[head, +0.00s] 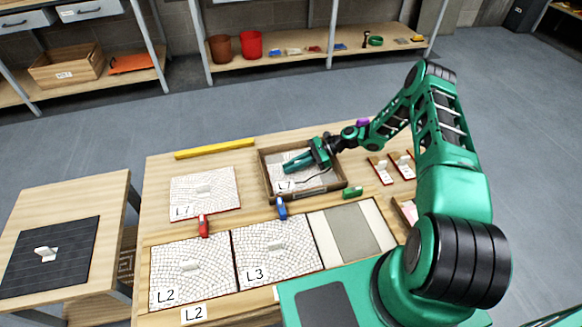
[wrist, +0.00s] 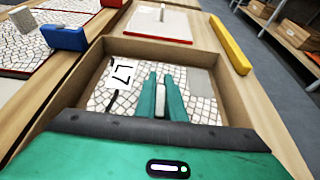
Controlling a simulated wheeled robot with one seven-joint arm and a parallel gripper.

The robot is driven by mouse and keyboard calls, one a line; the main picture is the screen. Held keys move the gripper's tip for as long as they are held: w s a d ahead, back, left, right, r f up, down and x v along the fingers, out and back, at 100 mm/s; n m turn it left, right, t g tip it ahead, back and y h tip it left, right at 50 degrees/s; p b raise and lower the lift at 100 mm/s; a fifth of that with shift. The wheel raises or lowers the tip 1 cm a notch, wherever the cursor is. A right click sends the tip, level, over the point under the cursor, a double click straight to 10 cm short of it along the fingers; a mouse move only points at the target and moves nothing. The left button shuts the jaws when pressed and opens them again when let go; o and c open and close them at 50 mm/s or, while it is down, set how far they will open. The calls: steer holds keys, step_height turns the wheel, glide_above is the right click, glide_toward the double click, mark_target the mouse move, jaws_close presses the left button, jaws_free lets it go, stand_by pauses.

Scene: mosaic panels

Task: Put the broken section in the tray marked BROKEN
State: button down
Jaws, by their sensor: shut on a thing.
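A mosaic section labelled L7 (wrist: 122,72), white with dark joints, lies inside an open wooden tray (wrist: 160,49). It also shows in the head view (head: 285,186). A dark jagged line, like a crack, runs across it. My gripper (wrist: 164,82) is down in the tray and shut on the section's pale upright handle; it also shows in the head view (head: 292,165). The section appears low in the tray; I cannot tell whether it touches the floor. I see the tray in the head view (head: 263,176) too, with no readable BROKEN mark. My gripper hides part of the section.
Sections L2 (head: 185,262) and L3 (head: 275,240) lie side by side in front, beside a grey bed (head: 350,232). Another section (head: 205,182) lies left of the tray. Red (head: 203,227) and blue (head: 282,208) clamps and a yellow bar (head: 213,148) are nearby.

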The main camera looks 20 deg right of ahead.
steer(key=c, duration=1.8)
jaws_free()
steer(key=shift+c, duration=0.2)
steer(key=v, duration=1.2)
steer(key=shift+d+r, duration=0.15)
steer(key=shift+r, duration=0.3)
steer(key=s+d+r+n+g+h, duration=0.1)
steer(key=s+d+r+n+h, duration=0.3)
steer(key=r, duration=0.5)
steer(key=s+d+r+n+h, duration=0.1)
steer(key=s+d+r+h, duration=0.15)
steer(key=s+r, duration=0.5)
steer(key=s+d+r+n+g+h, duration=0.1)
steer(key=s+d+r+n+h, duration=0.25)
steer(key=r, duration=0.65)
steer(key=s+r+n+t+h, duration=0.1)
steer(key=s+r, duration=0.3)
steer(key=s, duration=0.9)
steer(key=s+r+n+h, duration=0.2)
steer(key=s+r, duration=0.2)
steer(key=s, duration=0.9)
steer(key=shift+s+a+r+t, duration=0.15)
steer(key=shift+r+t, duration=0.25)
